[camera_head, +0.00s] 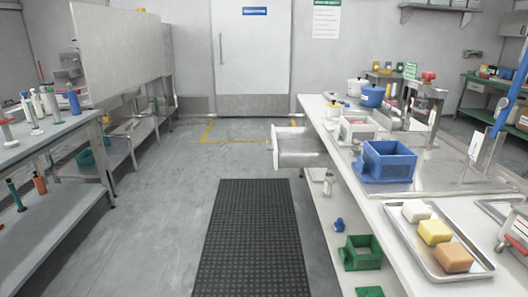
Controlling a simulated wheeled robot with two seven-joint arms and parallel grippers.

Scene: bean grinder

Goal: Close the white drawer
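The white drawer (299,153) sticks out to the left from under the right-hand workbench (330,178), over the floor aisle. It is open, with its near side and hollow top visible. Whether anything lies inside it is too small to tell. Neither of my grippers is in view, and nothing is touching the drawer.
A black floor mat (250,238) lies in the clear aisle. The right bench bears a blue bin (388,162) and a metal tray (472,263) of coloured blocks. A green bin (361,255) sits on its lower shelf. A left bench (50,140) holds bottles.

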